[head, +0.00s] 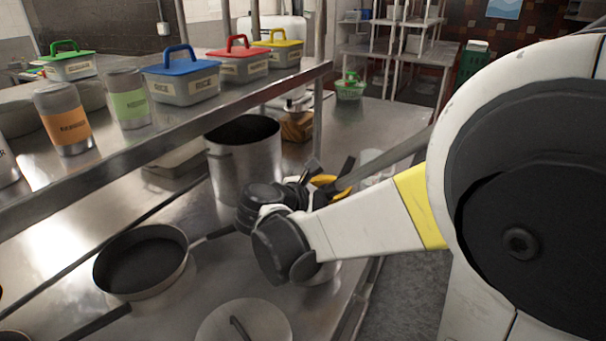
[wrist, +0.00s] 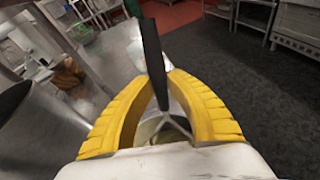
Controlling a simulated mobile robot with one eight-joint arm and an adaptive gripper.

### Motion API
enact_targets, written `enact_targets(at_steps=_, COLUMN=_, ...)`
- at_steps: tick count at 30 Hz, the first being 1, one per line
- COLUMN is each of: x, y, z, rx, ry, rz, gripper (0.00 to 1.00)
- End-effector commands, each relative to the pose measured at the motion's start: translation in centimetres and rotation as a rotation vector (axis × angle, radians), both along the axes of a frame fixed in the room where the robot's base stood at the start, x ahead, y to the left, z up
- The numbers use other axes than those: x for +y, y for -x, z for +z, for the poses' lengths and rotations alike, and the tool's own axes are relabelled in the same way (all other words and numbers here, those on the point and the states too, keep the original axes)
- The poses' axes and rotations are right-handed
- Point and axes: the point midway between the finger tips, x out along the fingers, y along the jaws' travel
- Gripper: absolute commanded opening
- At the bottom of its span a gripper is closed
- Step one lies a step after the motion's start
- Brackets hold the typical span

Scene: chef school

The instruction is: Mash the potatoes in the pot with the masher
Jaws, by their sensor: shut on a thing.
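My gripper (wrist: 160,88) has its yellow fingers shut on the black handle of the masher (wrist: 152,45), which stands up between them in the wrist view. In the head view my gripper (head: 325,182) is partly hidden behind my arm, and a dark handle (head: 346,170) shows beside it. A tall metal pot (head: 245,168) stands on the counter just left of and behind my gripper. Its wall also fills the left of the wrist view (wrist: 40,135). Its inside looks dark and I see no potatoes in it. Below my fingers a pale, rounded shape is mostly hidden.
A frying pan (head: 140,262) and a lid (head: 245,325) lie on the counter in front. A shelf (head: 180,120) with cans and lidded boxes runs above the counter's left side. A wooden block (head: 297,127) stands behind the pot. Open floor (wrist: 270,90) lies to the right.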

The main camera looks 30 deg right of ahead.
Motion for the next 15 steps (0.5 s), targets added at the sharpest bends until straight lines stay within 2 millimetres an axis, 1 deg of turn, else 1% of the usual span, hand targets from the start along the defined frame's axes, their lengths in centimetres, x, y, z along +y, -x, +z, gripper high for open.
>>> enact_targets(at_steps=1, x=0.0, y=0.0, z=-0.6, rx=0.000, ry=0.000, rz=0.000, gripper=0.00)
enact_targets(at_steps=9, x=0.0, y=0.0, z=-2.3, rx=0.000, ry=0.000, rz=0.000, gripper=0.00)
enact_targets(at_steps=15, x=0.0, y=0.0, z=-2.3, rx=0.000, ry=0.000, rz=0.000, gripper=0.00)
